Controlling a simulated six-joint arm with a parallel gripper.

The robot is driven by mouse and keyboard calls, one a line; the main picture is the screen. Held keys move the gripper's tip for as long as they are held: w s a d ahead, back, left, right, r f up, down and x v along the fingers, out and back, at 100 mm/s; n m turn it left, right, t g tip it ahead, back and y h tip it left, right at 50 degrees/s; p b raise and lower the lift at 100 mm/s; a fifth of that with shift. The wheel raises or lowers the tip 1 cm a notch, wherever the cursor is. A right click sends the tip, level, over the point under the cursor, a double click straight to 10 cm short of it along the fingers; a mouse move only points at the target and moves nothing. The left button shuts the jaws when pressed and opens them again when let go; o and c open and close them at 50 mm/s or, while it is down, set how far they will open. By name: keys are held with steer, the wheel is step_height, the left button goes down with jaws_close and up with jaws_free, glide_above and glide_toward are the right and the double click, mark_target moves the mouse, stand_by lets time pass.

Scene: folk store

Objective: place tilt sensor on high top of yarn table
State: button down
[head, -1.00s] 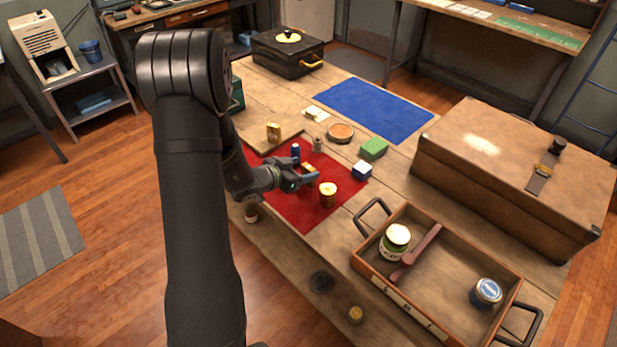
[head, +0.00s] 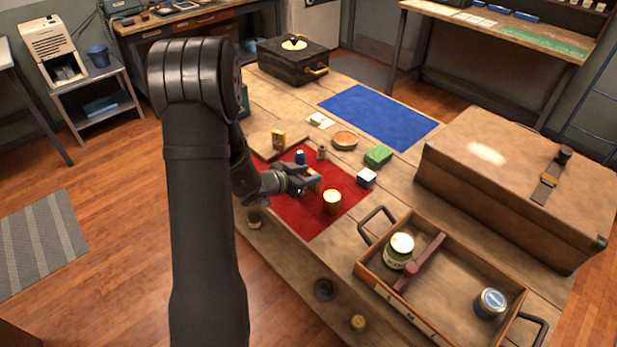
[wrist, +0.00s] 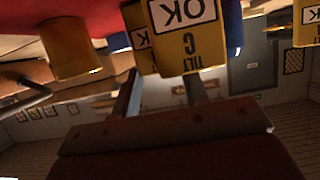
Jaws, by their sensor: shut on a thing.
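A yellow box lettered TILT C and OK, the tilt sensor (wrist: 190,38), is between the fingers of my gripper (wrist: 163,88) in the wrist view. In the head view my gripper (head: 308,184) is over the red mat (head: 300,220), shut on the sensor, which is mostly hidden by the fingers. The wooden table (head: 345,260) carries the mat. I cannot tell which surface is the high top.
A tray (head: 375,264) and a large case (head: 510,190) stand right. The blue mat (head: 380,113) is bare.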

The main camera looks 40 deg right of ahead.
steer(key=shift+r, duration=0.45)
steer(key=s+d+r, duration=0.1)
steer(key=s+r, duration=0.8)
steer(key=s, duration=0.2)
steer(key=shift+s+r, duration=0.3)
steer(key=shift+r, duration=0.05)
